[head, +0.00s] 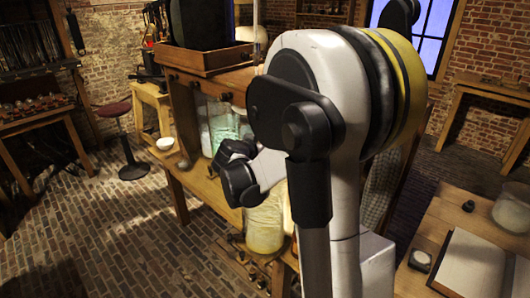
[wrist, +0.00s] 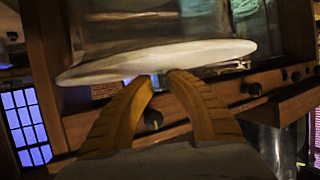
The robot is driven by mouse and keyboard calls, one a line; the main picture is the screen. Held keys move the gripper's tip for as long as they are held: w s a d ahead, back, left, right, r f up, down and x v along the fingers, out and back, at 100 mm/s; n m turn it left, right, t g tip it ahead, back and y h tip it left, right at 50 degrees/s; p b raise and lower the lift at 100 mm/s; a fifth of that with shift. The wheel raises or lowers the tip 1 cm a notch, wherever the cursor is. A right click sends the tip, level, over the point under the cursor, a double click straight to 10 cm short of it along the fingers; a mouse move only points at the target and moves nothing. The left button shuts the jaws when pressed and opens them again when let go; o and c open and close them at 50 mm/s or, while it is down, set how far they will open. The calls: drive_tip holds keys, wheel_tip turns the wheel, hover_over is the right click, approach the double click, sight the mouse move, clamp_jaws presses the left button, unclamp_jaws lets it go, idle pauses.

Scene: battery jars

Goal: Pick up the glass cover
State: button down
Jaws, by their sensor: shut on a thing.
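In the wrist view, the glass cover (wrist: 157,62) is a pale, whitish disc with a thin rim, tilted a little. The two yellow-brown fingers of my gripper (wrist: 160,77) come together at the cover's edge in the picture. They are shut on a small part of it, seemingly its knob, which is mostly hidden between the fingertips. A clear glass jar (wrist: 130,30) shows against the cover's other side; I cannot tell whether they touch. In the head view my own arm hides the cover and the fingers.
In the head view, several glass jars (head: 222,125) stand in a wooden bench (head: 186,90) behind my arm. A yellowish jar (head: 264,228) is lower down. A table with an open book (head: 470,265) is at the right.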

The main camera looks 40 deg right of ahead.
drive_tip(key=shift+r, duration=0.55)
drive_tip(key=r, duration=0.1)
drive_tip(key=r+p, duration=0.1)
drive_tip(key=shift+s+a+r, duration=0.15)
drive_tip(key=shift+a+r, duration=0.2)
drive_tip(key=shift+a, duration=0.05)
drive_tip(key=s+a+p, duration=0.1)
drive_tip(key=s+a, duration=0.3)
drive_tip(key=a, duration=0.3)
drive_tip(key=s+a, duration=0.4)
drive_tip(key=a, duration=0.4)
drive_tip(key=shift+a+f+p, duration=0.15)
drive_tip(key=shift+p, duration=0.25)
drive_tip(key=shift+c, duration=2.2)
unclamp_jaws()
drive_tip(key=shift+w, duration=0.1)
drive_tip(key=shift+a, duration=0.1)
